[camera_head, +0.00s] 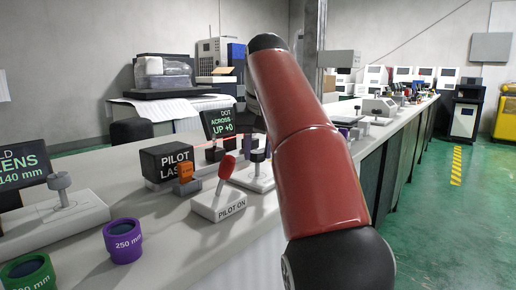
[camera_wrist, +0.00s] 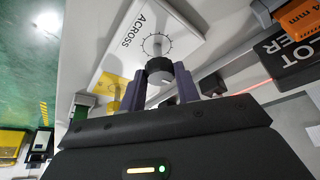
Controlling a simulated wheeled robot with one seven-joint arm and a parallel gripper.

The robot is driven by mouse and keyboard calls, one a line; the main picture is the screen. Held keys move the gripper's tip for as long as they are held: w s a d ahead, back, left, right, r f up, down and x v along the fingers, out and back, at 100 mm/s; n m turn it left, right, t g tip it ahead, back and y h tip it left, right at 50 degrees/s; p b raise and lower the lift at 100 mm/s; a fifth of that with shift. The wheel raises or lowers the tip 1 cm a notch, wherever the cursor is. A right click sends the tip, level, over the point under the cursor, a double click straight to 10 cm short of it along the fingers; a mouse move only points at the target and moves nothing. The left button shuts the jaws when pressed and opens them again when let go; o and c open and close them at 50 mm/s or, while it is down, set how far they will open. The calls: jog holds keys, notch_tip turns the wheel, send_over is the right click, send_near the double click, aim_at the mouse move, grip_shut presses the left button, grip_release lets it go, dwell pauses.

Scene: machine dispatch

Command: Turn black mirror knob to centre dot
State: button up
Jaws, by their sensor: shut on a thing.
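In the wrist view, the black knob (camera_wrist: 160,71) stands over a white plate (camera_wrist: 128,32) marked ACROSS, with a ring of dial ticks around its base. My gripper (camera_wrist: 161,84) has its two purple-grey fingers on either side of the knob and is shut on it. In the head view, my red arm hides the gripper. A dark display (camera_head: 219,122) there reads DOT, ACROSS and UP +0; the arm covers its right part, so the ACROSS value is hidden. The centre dot itself cannot be made out.
A yellow plate with a knob (camera_wrist: 112,89) is beside the white plate. The black PILOT LASER box (camera_head: 166,163), a red-handled PILOT ON switch (camera_head: 219,206), a purple 250 mm ring (camera_head: 123,241) and a green ring (camera_head: 27,273) stand on the bench. A thin red beam crosses behind.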

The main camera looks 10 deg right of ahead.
jog(key=shift+r+m, duration=0.1)
jog(key=shift+m, duration=0.2)
jog(key=m+h+p, duration=0.1)
jog(key=m+p, duration=0.1)
jog(key=shift+a+r+m+p, duration=0.1)
jog(key=shift+a+m+p, duration=0.05)
jog(key=shift+m+p, duration=0.15)
jog(key=shift+w+a+m+g+h+p, duration=0.1)
jog(key=shift+m+g+h+p, duration=0.3)
jog(key=shift+m+p, duration=0.55)
jog(key=shift+a+m+g+h+p, duration=0.15)
jog(key=shift+m+h+p, duration=0.45)
jog(key=shift+m, duration=0.65)
jog(key=shift+d+f, duration=0.15)
jog(key=shift+f, duration=0.05)
jog(key=o, duration=1)
jog(key=shift+r, duration=0.1)
